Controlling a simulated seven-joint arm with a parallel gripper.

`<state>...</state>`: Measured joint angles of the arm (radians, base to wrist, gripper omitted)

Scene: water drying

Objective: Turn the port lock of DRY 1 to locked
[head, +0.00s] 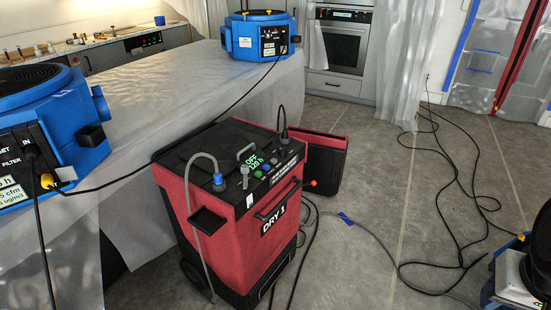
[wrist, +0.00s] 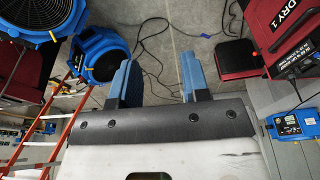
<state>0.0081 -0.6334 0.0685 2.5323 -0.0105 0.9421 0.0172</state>
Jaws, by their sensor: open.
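DRY 1 (head: 255,215), a red and black wheeled machine, stands upright on the floor in the middle of the head view. Its top panel has a lit green display (head: 256,160), small buttons, a grey lever-like part (head: 244,177) and a blue collar (head: 218,183) where a grey hose (head: 190,190) meets the top. I cannot tell which part is the port lock or how it is set. DRY 1 also shows in the wrist view (wrist: 278,32), at the upper right and tilted. My gripper (wrist: 160,82) is open and empty, with blue fingertips, apart from DRY 1.
A red and black box (head: 327,160) stands behind DRY 1. Blue fans (head: 258,38) rest on the sheet-covered counter (head: 185,90) at left and back. Black cables (head: 440,200) lie on the floor at right. An orange ladder (wrist: 75,80) shows in the wrist view.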

